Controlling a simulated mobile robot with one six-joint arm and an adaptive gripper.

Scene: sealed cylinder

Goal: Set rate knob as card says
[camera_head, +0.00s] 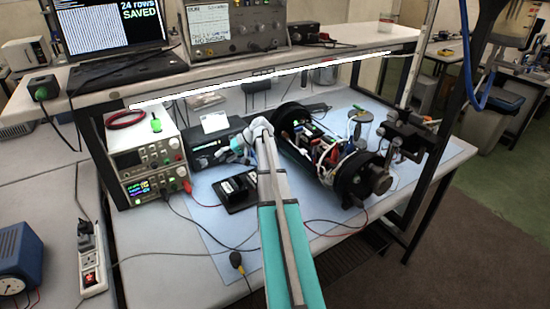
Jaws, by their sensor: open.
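My arm reaches up the middle of the view, and my gripper (229,149) is small at its far end, by the front of a black instrument box (203,158). My gripper is open, and I see nothing held in it. I cannot tell whether it touches the box. A white card (214,122) stands on top of the box; its writing is too small to read.
White stacked power supplies (145,160) stand left of the box. A small black unit (237,191) lies in front on the blue mat (215,232). An open black cylinder (297,117) with wiring lies to the right. A shelf (330,62) with a laptop (115,35) runs above. Loose cables cross the bench.

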